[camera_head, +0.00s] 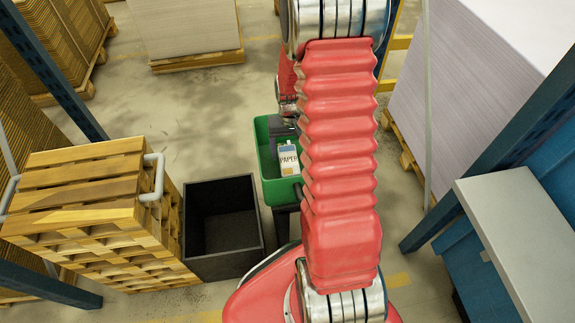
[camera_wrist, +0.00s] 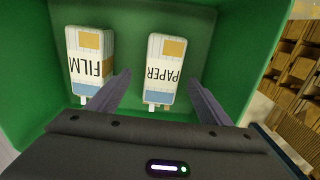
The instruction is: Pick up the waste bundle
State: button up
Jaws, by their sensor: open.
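A white bundle labelled PAPER (camera_wrist: 165,62) lies in a green bin (camera_wrist: 25,92). A second white bundle labelled FILM (camera_wrist: 90,58) lies to its left in the same bin. No label reads "waste", so I cannot tell which one is the waste bundle. In the head view the PAPER bundle (camera_head: 289,160) shows in the green bin (camera_head: 266,165); the FILM bundle is not visible there. My gripper (camera_wrist: 158,80) is open, its two fingers reaching into the bin, apart, one towards each side of the PAPER bundle. I cannot tell whether they touch it.
An empty black open box (camera_head: 188,225) stands left of the green bin. Stacked wooden pallets (camera_head: 90,195) with grey handles stand further left. A grey-topped blue bench (camera_head: 525,235) is at right. Blue rack posts and loaded pallets surround the floor, clear behind the box.

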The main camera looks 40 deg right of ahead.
aim_at(289, 159)
jog(key=shift+f, duration=0.15)
jog(key=shift+w+a+f, duration=0.1)
jog(key=shift+a+f, duration=0.05)
jog(key=shift+f, duration=1.1)
jog(key=shift+a+f, duration=0.1)
jog(key=shift+f, duration=1.1)
jog(key=c, duration=1.2)
